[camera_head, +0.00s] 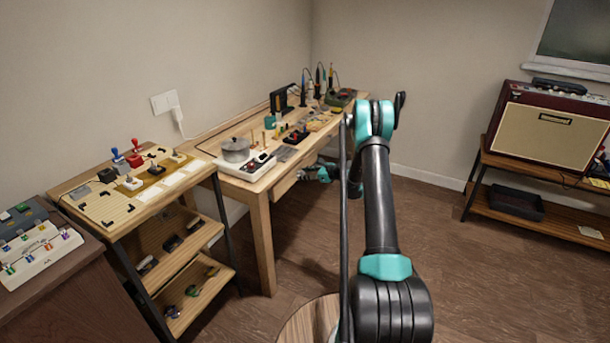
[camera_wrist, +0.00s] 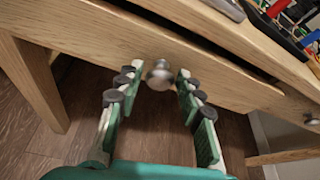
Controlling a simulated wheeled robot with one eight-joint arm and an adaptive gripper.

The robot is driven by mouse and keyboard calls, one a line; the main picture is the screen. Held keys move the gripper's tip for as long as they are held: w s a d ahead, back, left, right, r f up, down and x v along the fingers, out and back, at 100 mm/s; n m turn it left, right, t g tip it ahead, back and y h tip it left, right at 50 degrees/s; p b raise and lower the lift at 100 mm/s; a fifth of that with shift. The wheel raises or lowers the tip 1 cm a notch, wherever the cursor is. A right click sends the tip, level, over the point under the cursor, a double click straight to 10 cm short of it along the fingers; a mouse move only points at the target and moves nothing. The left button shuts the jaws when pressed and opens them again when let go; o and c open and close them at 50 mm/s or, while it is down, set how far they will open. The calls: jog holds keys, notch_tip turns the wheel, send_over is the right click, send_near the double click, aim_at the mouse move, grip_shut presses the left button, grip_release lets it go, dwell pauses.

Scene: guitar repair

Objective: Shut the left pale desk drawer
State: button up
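The left pale desk drawer (camera_head: 285,186) shows in the head view as a light wood front standing out a little from under the desk top. In the wrist view its pale front (camera_wrist: 100,42) crosses the upper middle, with a round metal knob (camera_wrist: 159,75) near the centre. My gripper (camera_wrist: 156,82) is open, with one finger on each side of the knob; whether either finger touches it I cannot tell. In the head view my gripper (camera_head: 322,172) is beside the drawer front, partly hidden by my arm.
The desk top (camera_head: 215,150) holds a pot (camera_head: 236,150), a hot plate and several tools. A second knob (camera_wrist: 312,118) shows at the right edge of the wrist view. A shelf unit (camera_head: 185,250) stands left of the desk. The floor (camera_head: 480,270) to the right is clear.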

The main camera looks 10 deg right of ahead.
aim_at(298, 171)
grip_shut()
jog(key=shift+w+a, duration=0.65)
jog(key=shift+a, duration=0.25)
jog(key=shift+w+a, duration=0.65)
jog(key=shift+a, duration=0.2)
jog(key=shift+r, duration=0.1)
jog(key=shift+o, duration=2.2)
grip_release()
jog(key=shift+a, duration=0.15)
jog(key=v, duration=1.2)
